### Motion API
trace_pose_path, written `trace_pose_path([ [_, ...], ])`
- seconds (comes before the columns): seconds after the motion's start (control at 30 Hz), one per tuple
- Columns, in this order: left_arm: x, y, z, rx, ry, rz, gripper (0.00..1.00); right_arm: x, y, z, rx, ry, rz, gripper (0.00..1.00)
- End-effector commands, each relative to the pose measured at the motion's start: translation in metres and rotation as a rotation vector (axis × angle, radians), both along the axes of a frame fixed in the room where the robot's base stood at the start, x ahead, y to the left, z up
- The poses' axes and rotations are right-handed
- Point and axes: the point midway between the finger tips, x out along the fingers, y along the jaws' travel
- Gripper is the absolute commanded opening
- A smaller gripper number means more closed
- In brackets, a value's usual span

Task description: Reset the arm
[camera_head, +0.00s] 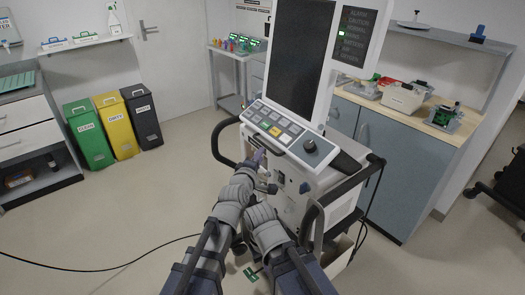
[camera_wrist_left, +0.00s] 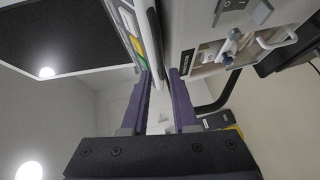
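The ventilator (camera_head: 325,185) stands in front of me, with a dark tilted screen (camera_head: 297,50), a button panel (camera_head: 274,124) and a round dark knob (camera_head: 309,145). My left gripper (camera_head: 258,154) is just below the panel's front edge. In the left wrist view its two purple fingers (camera_wrist_left: 162,78) are apart. The panel's pale lower edge (camera_wrist_left: 157,50) reaches close to the gap between them; I cannot tell whether they touch it. My right arm is low beside the left one, and its fingers cannot be made out.
A dark handle rail (camera_head: 222,152) curves around the ventilator's side. A counter (camera_head: 433,120) with devices is at the right. Green, yellow and black bins (camera_head: 121,126) stand at the left. A black cable (camera_head: 95,268) lies on the otherwise mostly open floor at the left.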

Motion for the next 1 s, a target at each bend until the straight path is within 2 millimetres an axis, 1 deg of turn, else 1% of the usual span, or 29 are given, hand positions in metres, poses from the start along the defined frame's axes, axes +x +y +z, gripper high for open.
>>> trace_pose_path([
  [0.03,-0.008,0.003,0.002,-0.001,0.000,0.000,0.27,0.000,0.000,0.002,0.000,0.000,0.000,0.00],
  [0.1,-0.011,0.004,0.002,-0.001,0.000,0.000,0.27,0.000,0.000,0.002,0.000,0.000,0.000,0.00],
  [0.37,-0.010,0.004,0.001,0.000,0.001,0.000,0.27,0.000,0.000,0.002,0.000,0.000,0.000,0.00],
  [0.47,-0.011,0.008,-0.005,0.041,0.018,-0.006,0.27,0.000,0.000,0.002,0.000,0.000,0.000,0.00],
  [0.57,-0.018,0.025,-0.029,0.185,0.081,-0.035,0.27,0.000,0.000,0.002,0.000,0.000,0.000,0.00],
  [0.67,-0.035,0.056,-0.069,0.425,0.197,-0.105,0.27,0.000,0.000,0.002,0.000,0.000,0.000,0.00],
  [0.7,-0.045,0.071,-0.086,0.530,0.255,-0.147,0.27,0.000,0.000,0.002,0.000,0.000,0.000,0.00],
  [0.77,-0.063,0.095,-0.110,0.674,0.341,-0.218,0.27,0.000,0.000,0.002,0.000,0.000,0.000,0.00],
  [0.8,-0.076,0.109,-0.123,0.755,0.394,-0.267,0.27,0.000,0.000,0.002,0.000,0.000,0.000,0.00],
  [0.9,-0.105,0.139,-0.146,0.905,0.505,-0.382,0.27,0.000,0.000,0.002,0.000,0.000,0.000,0.00],
  [1.0,-0.131,0.162,-0.161,1.004,0.592,-0.483,0.27,0.000,0.000,0.002,0.000,0.000,0.000,0.00],
])
